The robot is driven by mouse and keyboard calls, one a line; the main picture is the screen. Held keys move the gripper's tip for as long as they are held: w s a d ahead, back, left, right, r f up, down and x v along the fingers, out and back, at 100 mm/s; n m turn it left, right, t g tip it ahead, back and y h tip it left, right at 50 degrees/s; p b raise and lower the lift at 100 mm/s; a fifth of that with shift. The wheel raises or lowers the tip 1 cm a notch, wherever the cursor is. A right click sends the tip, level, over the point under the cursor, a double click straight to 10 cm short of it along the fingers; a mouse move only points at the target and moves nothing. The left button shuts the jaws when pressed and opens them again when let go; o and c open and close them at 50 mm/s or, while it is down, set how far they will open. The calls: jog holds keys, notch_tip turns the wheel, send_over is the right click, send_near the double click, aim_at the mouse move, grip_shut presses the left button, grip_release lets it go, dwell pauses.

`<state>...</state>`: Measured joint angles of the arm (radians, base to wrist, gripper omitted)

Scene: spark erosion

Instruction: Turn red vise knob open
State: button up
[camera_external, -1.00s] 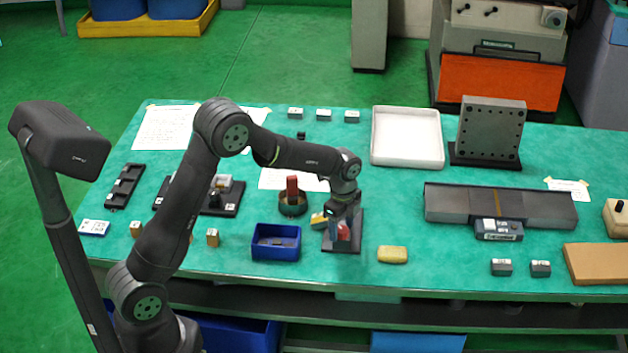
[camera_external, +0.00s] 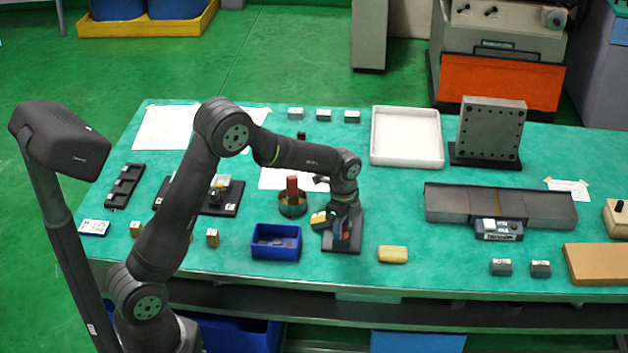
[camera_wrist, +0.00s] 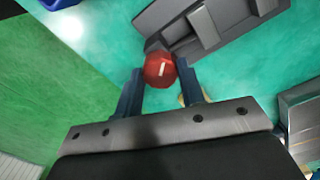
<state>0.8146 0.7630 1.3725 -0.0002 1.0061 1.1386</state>
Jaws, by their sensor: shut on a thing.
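The red vise knob (camera_wrist: 160,70) shows in the wrist view between the tips of my gripper (camera_wrist: 163,84), with a pale line mark on its face. My gripper is shut on the knob, a finger on either side. The grey vise (camera_wrist: 205,22) lies just beyond the knob. In the external view, my gripper (camera_external: 343,240) is low over the vise's dark base (camera_external: 357,218), and a bit of red shows between the fingers. The arm and fingers hide much of the vise there.
A blue bin (camera_external: 276,242) stands left of the vise, with a round pot holding a red block (camera_external: 292,187) behind it. A yellow bar (camera_external: 392,254) lies to the right. A white tray (camera_external: 407,137) is farther back. Open green mat lies between the tray and the yellow bar.

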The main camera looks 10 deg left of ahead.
jog(key=n, duration=0.4)
jog(key=shift+n, duration=0.3)
jog(key=n, duration=0.3)
jog(key=shift+n, duration=0.3)
jog(key=n, duration=1.3)
jog(key=shift+n, duration=0.3)
jog(key=n, duration=0.5)
jog(key=shift+n, duration=0.4)
jog(key=o, duration=1)
notch_tip(320, 180, up, 18)
jog(key=shift+f, duration=0.25)
